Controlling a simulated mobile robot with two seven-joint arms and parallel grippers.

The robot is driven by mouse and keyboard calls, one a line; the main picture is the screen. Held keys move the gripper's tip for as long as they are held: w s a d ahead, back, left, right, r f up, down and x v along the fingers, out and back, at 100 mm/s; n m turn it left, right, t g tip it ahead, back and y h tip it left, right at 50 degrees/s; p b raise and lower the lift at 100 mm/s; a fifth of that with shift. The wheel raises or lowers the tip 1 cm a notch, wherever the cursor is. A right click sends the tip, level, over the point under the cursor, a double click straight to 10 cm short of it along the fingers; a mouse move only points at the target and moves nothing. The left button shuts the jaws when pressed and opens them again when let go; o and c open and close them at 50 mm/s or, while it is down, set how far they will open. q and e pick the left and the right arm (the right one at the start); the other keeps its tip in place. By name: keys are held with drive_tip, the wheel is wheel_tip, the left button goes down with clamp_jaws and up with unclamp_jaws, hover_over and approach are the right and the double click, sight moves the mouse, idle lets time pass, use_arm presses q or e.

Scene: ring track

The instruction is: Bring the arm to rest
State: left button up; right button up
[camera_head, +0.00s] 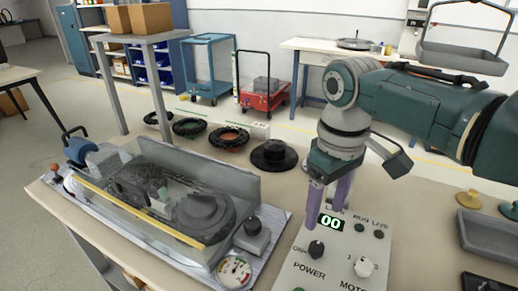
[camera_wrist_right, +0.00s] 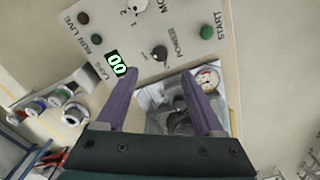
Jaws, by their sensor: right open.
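My right arm (camera_head: 420,105) comes in from the right in the head view, bent down at the wrist. Its gripper (camera_head: 325,214) points down with its purple fingers apart and nothing between them. The fingers overlap the control panel (camera_head: 338,270) near its lit "00" display in this view; whether they touch it I cannot tell. In the right wrist view the open fingers (camera_wrist_right: 158,74) show over the panel (camera_wrist_right: 185,20) and its display (camera_wrist_right: 116,64). A POWER knob (camera_head: 316,249) and a motor knob (camera_head: 364,266) are on the panel. My left gripper is not in view.
A ring track rig with a clear cover (camera_head: 185,190) and a dial gauge (camera_head: 235,270) stands left of the panel. Black rings (camera_head: 190,127) and a black disc (camera_head: 274,156) lie behind. A grey tray (camera_head: 490,238) is at the right; bare tabletop lies between.

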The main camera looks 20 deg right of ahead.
drive_tip(key=shift+r, duration=0.15)
idle(0.3)
drive_tip(key=s+a+f+t, duration=0.2)
drive_tip(key=s+a, duration=0.4)
drive_tip(key=s, duration=0.5)
drive_tip(key=s+r+t, duration=0.1)
drive_tip(key=s+r, duration=0.5)
drive_tip(key=s, duration=0.4)
use_arm(q)
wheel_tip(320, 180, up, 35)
drive_tip(key=p, duration=3.4)
drive_tip(key=shift+p, duration=0.35)
use_arm(e)
wheel_tip(320, 180, up, 36)
drive_tip(key=shift+f+m+t, duration=0.25)
drive_tip(key=shift+m+t, duration=0.05)
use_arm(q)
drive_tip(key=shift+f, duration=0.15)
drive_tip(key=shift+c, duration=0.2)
use_arm(e)
drive_tip(key=shift+a+f, duration=0.1)
